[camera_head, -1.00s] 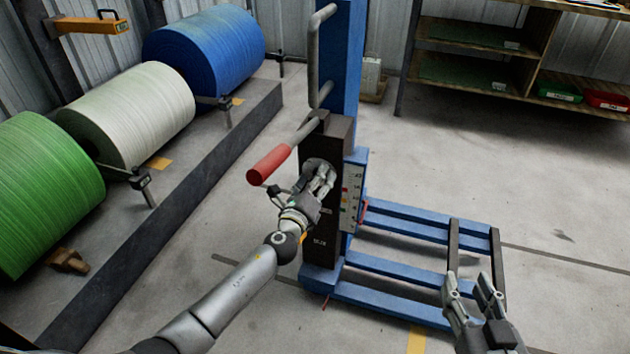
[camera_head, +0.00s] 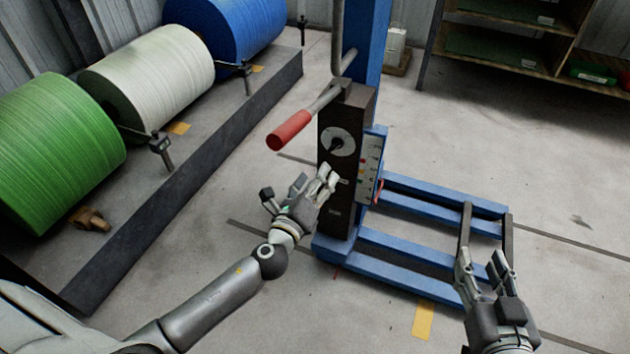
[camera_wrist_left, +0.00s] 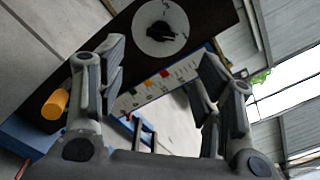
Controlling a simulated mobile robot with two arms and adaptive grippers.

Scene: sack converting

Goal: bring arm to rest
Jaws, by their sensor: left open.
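My left arm comes in from the left in the head view. Its gripper (camera_head: 312,192) is open and empty, in front of the lower part of a dark control box (camera_head: 338,205) on a blue lift. In the left wrist view, the open left fingers (camera_wrist_left: 160,88) stand wide apart, with the dark box face and its round dial (camera_wrist_left: 160,28) beyond them. The dial (camera_head: 338,142) is uncovered in the head view, above the left gripper. My right gripper (camera_head: 484,262) is at the lower right, over the lift's fork end, with fingers apart and nothing between them.
A red-handled lever (camera_head: 289,131) juts left from the box. The blue lift base (camera_head: 400,245) lies on the floor at the right. Green (camera_head: 60,150), white (camera_head: 150,85) and blue (camera_head: 230,28) rolls line a raised ledge at the left. Shelves (camera_head: 510,45) stand behind. Floor between ledge and lift is clear.

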